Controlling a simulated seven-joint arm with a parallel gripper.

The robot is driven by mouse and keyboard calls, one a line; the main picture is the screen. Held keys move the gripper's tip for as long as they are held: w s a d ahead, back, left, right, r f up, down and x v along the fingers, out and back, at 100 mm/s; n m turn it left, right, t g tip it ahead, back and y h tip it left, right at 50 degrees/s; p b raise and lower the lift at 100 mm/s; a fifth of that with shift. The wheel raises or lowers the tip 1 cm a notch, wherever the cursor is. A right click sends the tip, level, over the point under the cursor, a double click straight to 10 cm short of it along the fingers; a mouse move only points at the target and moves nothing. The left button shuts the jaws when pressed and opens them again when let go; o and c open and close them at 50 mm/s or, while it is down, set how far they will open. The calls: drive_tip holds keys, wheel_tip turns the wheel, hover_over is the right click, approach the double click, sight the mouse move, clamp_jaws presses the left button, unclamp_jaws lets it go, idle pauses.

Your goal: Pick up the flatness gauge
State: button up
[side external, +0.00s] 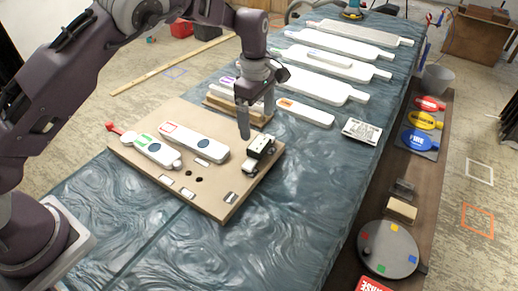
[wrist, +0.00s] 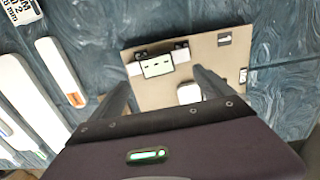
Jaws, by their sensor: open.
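A small pale-faced device with black end parts, which I take to be the flatness gauge (side external: 260,146), is at the right corner of a tan board (side external: 222,205). In the wrist view the device (wrist: 157,66) shows a white face with dark marks, with a black bar and knobs along its far side. My gripper (side external: 257,124) is open, pointing down just above and behind the device. In the wrist view the fingers of my gripper (wrist: 162,80) lie either side of the device's near edge, apart from it, with nothing visibly held.
Two white paddles, one with a green patch (side external: 153,148) and one with a red patch (side external: 194,141), lie on the board. Several long white paddles (side external: 340,48) lie at the back. A printed card (side external: 361,131) is to the right. Blue patterned table (side external: 290,215) is clear in front.

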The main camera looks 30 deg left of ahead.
sight(259, 144)
drive_tip(key=shift+n, duration=0.3)
drive_tip(key=f, duration=0.6)
drive_tip(key=w+f, duration=0.1)
drive_tip(key=f, duration=0.2)
drive_tip(key=shift+f, duration=0.35)
drive_tip(key=c, duration=1.6)
